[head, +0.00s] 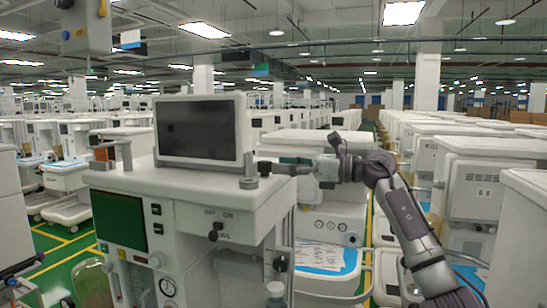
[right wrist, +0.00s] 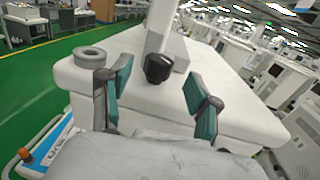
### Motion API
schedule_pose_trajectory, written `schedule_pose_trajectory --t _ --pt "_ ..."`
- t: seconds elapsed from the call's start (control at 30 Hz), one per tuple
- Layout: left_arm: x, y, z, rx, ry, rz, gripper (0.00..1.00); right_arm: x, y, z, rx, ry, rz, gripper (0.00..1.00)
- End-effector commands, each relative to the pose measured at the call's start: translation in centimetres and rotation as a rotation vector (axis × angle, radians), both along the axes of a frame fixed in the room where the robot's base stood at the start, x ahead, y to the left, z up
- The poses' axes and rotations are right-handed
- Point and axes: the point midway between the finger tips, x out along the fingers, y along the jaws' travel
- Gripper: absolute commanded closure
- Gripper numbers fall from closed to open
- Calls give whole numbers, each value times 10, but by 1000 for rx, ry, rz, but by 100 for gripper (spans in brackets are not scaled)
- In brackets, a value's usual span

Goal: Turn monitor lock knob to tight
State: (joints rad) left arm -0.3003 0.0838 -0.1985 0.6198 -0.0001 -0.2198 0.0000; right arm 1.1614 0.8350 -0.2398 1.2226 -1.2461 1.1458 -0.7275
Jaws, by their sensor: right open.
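The monitor (head: 200,130) stands upright on top of the near white cart (head: 165,185). The black lock knob (right wrist: 158,68) shows at the foot of the monitor's white post in the right wrist view. In the head view a dark knob shape (head: 264,168) shows at the monitor's lower right. My right gripper (head: 286,166) reaches in from the right, just above the cart top. Its teal-padded fingers (right wrist: 160,90) are open on either side of the knob's line, with a gap to each side. The knob seems just ahead of the fingertips. My left gripper does not show.
More carts (head: 490,185) stand to the right and behind. A green aisle floor (right wrist: 40,80) lies beyond the cart.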

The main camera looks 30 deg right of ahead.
Motion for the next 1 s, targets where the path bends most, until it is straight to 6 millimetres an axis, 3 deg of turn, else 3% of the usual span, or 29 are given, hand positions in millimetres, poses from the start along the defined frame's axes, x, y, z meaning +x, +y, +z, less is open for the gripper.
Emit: schedule_pose_trajectory --t 0.2,0.57,0.9,1.0 --pt "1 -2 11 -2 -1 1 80 17 18 1 1 0 0 38" --pt "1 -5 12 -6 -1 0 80 20 21 -1 1 1 -1 38" --pt "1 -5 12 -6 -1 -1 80 19 21 0 1 1 0 95" --pt "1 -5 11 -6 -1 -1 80 19 21 0 1 1 -1 98"
